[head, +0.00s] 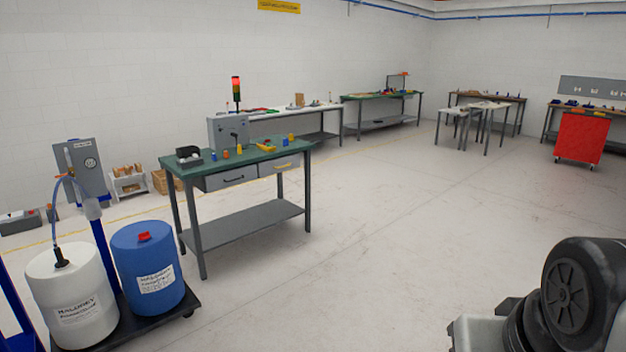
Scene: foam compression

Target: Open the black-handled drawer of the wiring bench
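A bench with a green top (215,164) and dark grey legs stands left of centre, some way off; I take it as the wiring bench. Two grey drawers hang under its top. The left drawer (214,184) has a black handle (233,180) and looks shut. The right drawer (268,170) has a yellow handle (283,166) and also looks shut. Part of my own arm shows at the bottom right, far from the bench. My gripper is not in view.
A white drum (70,285) and a blue drum (140,248) stand on a dark low platform (178,318) at the left front, near the bench. A red cabinet (580,138) stands far right. The floor (400,230) right of the bench is clear.

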